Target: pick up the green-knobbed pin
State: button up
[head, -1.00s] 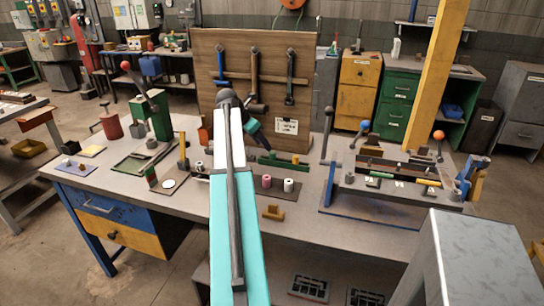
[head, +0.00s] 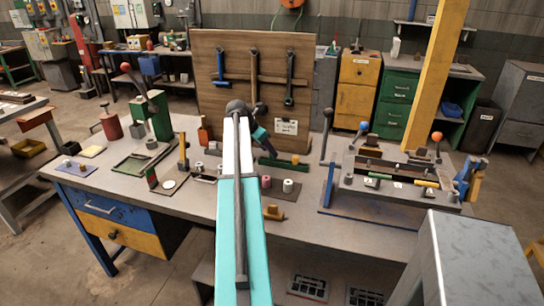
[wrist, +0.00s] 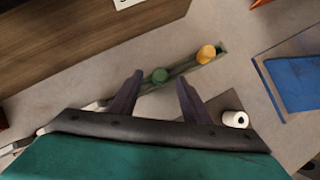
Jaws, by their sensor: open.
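The green-knobbed pin shows in the wrist view as a round green knob (wrist: 159,75) at a narrow green rack (wrist: 180,71). A yellow-orange knob (wrist: 207,53) stands farther along the same rack. My gripper (wrist: 159,77) is open, and the green knob appears between its two dark fingers in that view. I cannot tell how far above the knob the fingertips are. In the head view my gripper (head: 268,147) is just above the green rack (head: 284,163), in front of the tool board. The green knob is not clear there.
A white roll (wrist: 236,119) stands on a dark mat near my right finger. The brown tool board (head: 255,75) rises close behind the rack. A blue-framed fixture (head: 385,203) with upright levers is on the right. Some bare bench lies between rack and fixture.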

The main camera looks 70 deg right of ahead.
aim_at(272, 159)
jog(key=shift+x, duration=1.2)
grip_shut()
